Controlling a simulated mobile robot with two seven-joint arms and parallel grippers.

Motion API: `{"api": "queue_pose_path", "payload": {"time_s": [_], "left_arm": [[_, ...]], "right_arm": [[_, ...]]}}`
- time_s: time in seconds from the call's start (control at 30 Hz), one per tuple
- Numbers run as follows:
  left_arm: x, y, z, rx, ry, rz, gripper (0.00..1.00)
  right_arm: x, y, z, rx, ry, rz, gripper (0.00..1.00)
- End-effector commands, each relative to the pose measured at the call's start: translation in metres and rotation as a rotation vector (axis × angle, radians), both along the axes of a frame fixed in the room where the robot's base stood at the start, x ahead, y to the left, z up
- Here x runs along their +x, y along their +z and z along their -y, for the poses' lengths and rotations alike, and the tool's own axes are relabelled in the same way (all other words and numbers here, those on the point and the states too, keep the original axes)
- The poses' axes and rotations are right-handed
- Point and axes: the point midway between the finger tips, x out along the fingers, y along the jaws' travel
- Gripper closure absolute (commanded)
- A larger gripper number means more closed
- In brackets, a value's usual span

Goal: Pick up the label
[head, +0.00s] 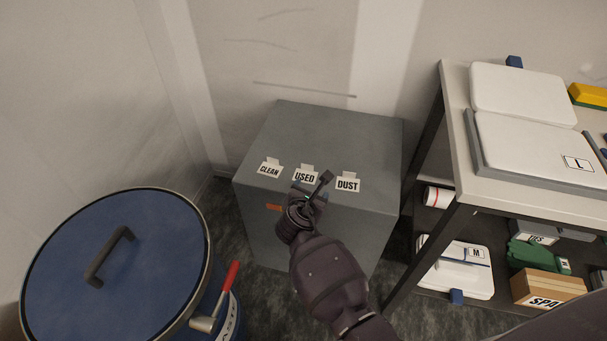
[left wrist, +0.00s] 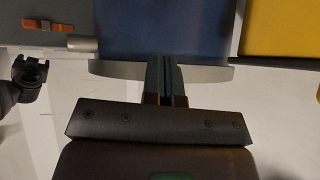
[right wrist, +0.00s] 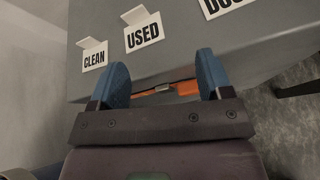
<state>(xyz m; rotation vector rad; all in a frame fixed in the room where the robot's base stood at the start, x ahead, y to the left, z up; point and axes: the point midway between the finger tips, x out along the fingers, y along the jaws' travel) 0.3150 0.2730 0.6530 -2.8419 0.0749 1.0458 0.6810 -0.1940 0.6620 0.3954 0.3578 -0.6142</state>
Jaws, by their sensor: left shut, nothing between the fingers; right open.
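Three white labels with upright tabs stand in a row on top of a grey box (head: 315,130): CLEAN (head: 269,170), USED (head: 305,177) and DUST (head: 347,184). In the right wrist view, CLEAN (right wrist: 94,56) is at the left, USED (right wrist: 143,35) is ahead of the fingers, and DUST (right wrist: 222,6) is cut off by the top edge. My right gripper (head: 314,187) is open and empty at the box's front edge, close to the USED label and apart from it. My left gripper (left wrist: 161,62) is shut and empty in the left wrist view; the head view does not show it.
A blue drum (head: 70,270) with a black lid handle and red-handled lever (head: 230,278) stands at the left. A shelf unit (head: 455,100) with white cases, a brown carton (head: 545,288) and other items stands at the right.

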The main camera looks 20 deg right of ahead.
Motion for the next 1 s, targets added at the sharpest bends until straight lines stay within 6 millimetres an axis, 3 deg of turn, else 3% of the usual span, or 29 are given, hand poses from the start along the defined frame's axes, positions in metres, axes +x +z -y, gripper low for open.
{"api": "queue_pose_path", "payload": {"time_s": [0.1,0.27,0.63,0.87,1.0], "left_arm": [[-0.003,-0.008,0.001,-0.002,0.000,-0.016,1.00],[-0.002,-0.011,0.001,-0.002,-0.001,-0.020,1.00],[-0.001,-0.022,0.002,0.006,-0.013,-0.031,1.00],[-0.001,-0.023,0.002,0.014,-0.022,-0.026,1.00],[-0.005,-0.031,0.003,0.025,-0.033,-0.038,1.00]], "right_arm": [[0.020,0.003,-0.015,-0.142,0.048,-0.059,0.28],[0.033,0.009,-0.023,-0.236,0.077,-0.094,0.28],[0.069,-0.010,0.000,-0.248,0.081,-0.101,0.28],[0.079,-0.013,0.007,-0.246,0.080,-0.097,0.28],[0.091,-0.024,0.015,-0.244,0.079,-0.102,0.28]]}}
